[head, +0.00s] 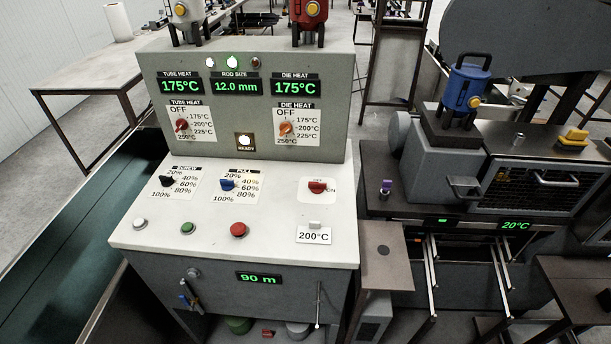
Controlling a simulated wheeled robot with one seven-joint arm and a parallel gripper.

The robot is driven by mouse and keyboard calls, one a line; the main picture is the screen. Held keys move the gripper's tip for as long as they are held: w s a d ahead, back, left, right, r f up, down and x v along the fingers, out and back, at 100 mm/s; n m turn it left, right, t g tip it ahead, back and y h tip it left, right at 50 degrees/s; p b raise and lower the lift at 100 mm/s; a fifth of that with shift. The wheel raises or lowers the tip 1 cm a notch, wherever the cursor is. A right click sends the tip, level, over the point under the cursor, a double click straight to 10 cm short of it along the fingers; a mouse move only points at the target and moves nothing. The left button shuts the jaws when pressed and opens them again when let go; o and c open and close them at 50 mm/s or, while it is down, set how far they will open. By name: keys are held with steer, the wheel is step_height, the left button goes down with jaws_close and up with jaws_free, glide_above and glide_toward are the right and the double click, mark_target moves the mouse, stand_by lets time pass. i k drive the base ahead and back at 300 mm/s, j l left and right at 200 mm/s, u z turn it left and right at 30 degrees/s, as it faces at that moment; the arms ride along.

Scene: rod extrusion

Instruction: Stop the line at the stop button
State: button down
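A control panel (275,255) stands in the middle of the head view. On its sloped top, near the front edge, is a round red button (238,229), which looks like the stop button; no label shows on it. A green button (187,228) and a white button (141,224) sit to its left. A red switch (317,187) with an ON mark is further right and back. My gripper is not in view.
A grey machine (480,160) stands right, a dark green belt (90,220) left.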

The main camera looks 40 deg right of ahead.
mark_target(237, 228)
steer(key=i+z, duration=0.55)
steer(key=z, duration=0.25)
steer(key=i+j+z, duration=0.25)
steer(key=z, duration=0.15)
